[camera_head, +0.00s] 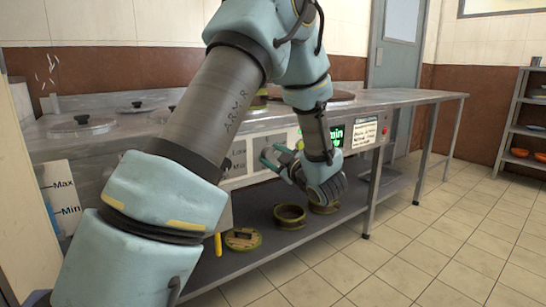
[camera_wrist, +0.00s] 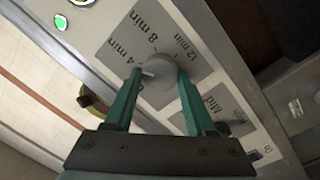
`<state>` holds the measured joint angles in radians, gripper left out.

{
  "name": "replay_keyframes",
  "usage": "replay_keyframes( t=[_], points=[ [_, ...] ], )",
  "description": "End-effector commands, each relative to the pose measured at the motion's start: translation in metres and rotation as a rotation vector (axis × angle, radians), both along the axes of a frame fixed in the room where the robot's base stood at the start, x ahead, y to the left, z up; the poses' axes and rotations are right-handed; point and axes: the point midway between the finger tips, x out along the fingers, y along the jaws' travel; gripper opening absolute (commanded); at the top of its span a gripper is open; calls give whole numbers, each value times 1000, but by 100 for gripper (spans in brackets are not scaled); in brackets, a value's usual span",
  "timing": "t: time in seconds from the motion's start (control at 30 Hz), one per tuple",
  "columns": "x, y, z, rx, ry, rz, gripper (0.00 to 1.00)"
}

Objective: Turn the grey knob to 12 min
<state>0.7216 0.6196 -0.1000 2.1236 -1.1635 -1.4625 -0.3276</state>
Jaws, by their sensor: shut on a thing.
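The grey knob (camera_wrist: 160,74) sits on a dark label plate marked 4 min, 8 min and 12 min in the wrist view. A small pale pointer on the knob faces the left finger, on the 4 min side. The 12 min mark (camera_wrist: 185,48) is at the upper right of the knob. My gripper (camera_wrist: 160,76) is shut on the knob, one teal finger on each side. In the head view my gripper (camera_head: 272,157) is at the front panel of the steel counter (camera_head: 420,97), and the knob cannot be made out there.
A lower plate reading Mid (camera_wrist: 218,104) is beside the right finger. A green-lit display (camera_head: 336,135) is right of my wrist in the head view. Lidded pots (camera_head: 82,125) are at the left. The floor at right is clear.

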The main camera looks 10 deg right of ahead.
Motion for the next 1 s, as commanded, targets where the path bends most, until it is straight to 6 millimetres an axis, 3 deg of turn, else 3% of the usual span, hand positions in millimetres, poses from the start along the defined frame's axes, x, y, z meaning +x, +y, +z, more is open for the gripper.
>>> replay_keyframes(
  t=[0.47,1.0],
  points=[
    [0,-1,4,98,48,-1,0],
    [1,-3,9,531,254,-2,0]
  ],
)
